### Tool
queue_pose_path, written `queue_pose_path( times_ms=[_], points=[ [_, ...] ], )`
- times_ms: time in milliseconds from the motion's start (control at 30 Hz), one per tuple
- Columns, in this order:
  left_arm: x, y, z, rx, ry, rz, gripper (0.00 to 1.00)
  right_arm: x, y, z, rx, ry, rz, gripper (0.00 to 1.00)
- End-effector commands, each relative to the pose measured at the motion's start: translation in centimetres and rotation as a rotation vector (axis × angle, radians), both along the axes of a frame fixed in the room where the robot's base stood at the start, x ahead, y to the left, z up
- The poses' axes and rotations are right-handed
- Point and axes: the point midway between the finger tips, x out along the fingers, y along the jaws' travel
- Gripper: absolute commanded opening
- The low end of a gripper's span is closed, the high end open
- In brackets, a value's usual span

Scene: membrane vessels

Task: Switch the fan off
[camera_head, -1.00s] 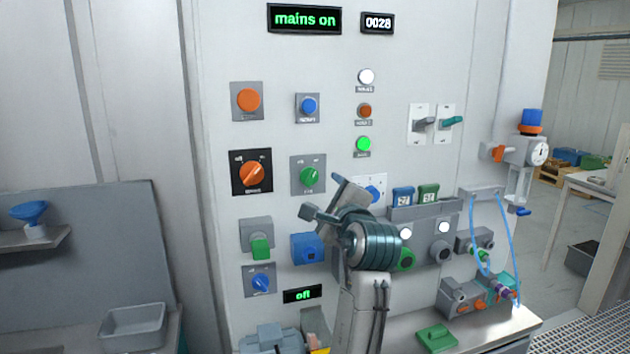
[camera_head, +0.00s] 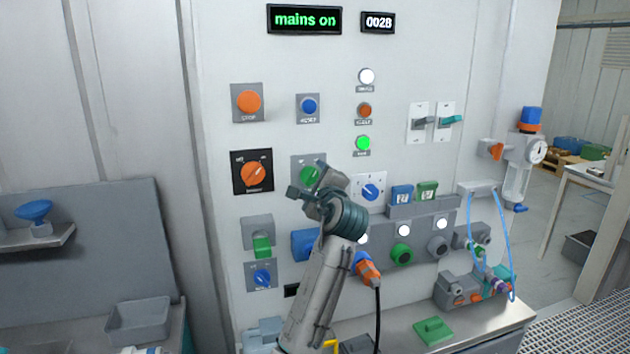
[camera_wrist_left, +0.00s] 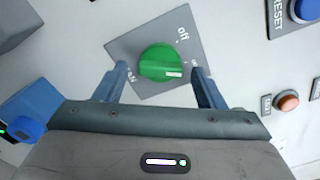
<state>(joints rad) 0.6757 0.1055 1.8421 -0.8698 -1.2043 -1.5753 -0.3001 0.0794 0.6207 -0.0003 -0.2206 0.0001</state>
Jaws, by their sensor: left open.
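The fan switch, a green rotary knob (camera_head: 311,174) on a grey square plate, sits on the front of the cabinet, partly covered by my left gripper. In the left wrist view the green knob (camera_wrist_left: 158,62) shows clearly, with "off" printed at the plate's upper right. A white mark on the knob points to the right, away from the "off" print. My left gripper (camera_head: 306,181) is open in front of the knob. Its two fingers (camera_wrist_left: 161,80) stand on either side of the knob, apart from it. My right gripper is not in view.
An orange rotary switch (camera_head: 253,173) is left of the knob, and a blue button (camera_head: 309,107) is above it. A blue dial (camera_head: 370,192) is to the right. An orange plug (camera_head: 368,269) with a black cable shows beside my arm. The "mains on" display (camera_head: 304,19) is lit.

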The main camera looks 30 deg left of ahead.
Motion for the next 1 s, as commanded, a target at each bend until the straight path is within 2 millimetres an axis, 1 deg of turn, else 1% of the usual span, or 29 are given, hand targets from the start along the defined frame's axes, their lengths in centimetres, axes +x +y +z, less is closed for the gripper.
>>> queue_pose_path(
  times_ms=[67,200,267,300,667,867,1000],
  points=[
    [0.0,0.0,0.0,0.0,0.0,0.0,0.62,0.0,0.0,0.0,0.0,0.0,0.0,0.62],
    [0.0,0.0,0.0,0.0,0.0,0.0,0.34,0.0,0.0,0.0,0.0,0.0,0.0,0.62],
    [0.0,0.0,0.0,0.0,0.0,0.0,0.22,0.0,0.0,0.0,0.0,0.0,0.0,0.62],
    [0.0,0.0,0.0,0.0,0.0,0.0,0.19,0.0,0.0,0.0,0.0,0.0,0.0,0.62],
    [0.0,0.0,-0.1,-0.038,-0.045,0.0,0.19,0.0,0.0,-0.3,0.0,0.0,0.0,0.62],
    [0.0,-0.1,-0.1,-0.119,-0.14,0.0,0.19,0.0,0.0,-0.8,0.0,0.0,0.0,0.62],
    [0.0,-0.1,-0.1,-0.201,-0.235,0.0,0.19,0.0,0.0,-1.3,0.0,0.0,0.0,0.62]
  ],
)
